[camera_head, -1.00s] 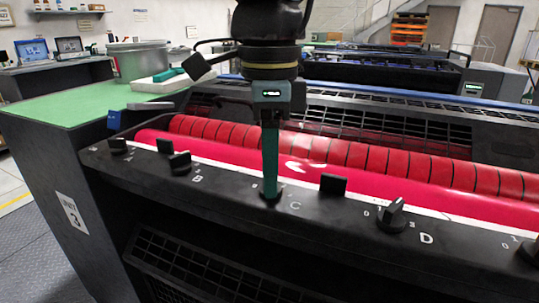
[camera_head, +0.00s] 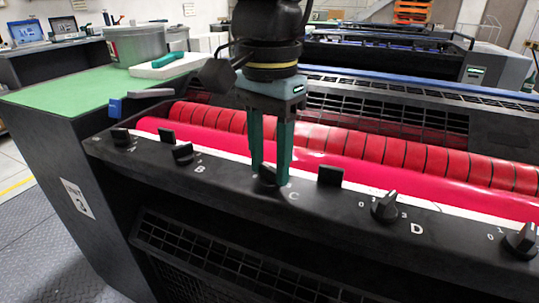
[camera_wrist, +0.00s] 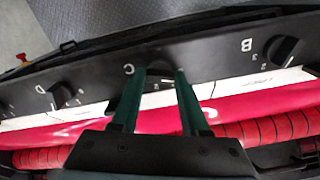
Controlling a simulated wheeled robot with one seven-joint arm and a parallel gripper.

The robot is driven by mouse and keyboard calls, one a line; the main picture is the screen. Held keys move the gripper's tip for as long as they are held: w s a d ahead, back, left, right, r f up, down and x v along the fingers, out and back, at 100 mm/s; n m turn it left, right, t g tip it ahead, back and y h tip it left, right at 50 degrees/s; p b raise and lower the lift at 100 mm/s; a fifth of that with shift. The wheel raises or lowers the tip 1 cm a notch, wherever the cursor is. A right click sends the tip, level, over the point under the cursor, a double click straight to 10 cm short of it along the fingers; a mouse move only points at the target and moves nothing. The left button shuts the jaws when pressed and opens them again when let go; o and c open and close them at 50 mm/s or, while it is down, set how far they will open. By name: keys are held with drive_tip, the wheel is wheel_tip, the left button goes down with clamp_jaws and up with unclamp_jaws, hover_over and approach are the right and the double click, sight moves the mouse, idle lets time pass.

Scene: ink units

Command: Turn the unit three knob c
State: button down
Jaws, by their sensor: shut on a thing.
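The black knob C (camera_head: 267,175) sits on the black front rail of unit three, beside its white letter C. My gripper (camera_head: 269,183) points down over it, with one green finger on each side, shut on the knob. The fingers partly cover the knob. The white unit sign (camera_head: 77,198) with a 3 is on the side panel at left.
Knob B (camera_head: 183,153) is to the left, knob D (camera_head: 385,207) to the right. A black block (camera_head: 330,175) stands on the rail close to the right of my gripper. Red rollers (camera_head: 330,155) lie behind. A grey pot (camera_head: 137,45) stands on the green top (camera_head: 60,95).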

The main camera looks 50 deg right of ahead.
sight(269, 168)
drive_tip(key=shift+n, duration=0.3)
idle(0.4)
drive_tip(key=shift+c, duration=2)
unclamp_jaws()
wheel_tip(269, 168, up, 11)
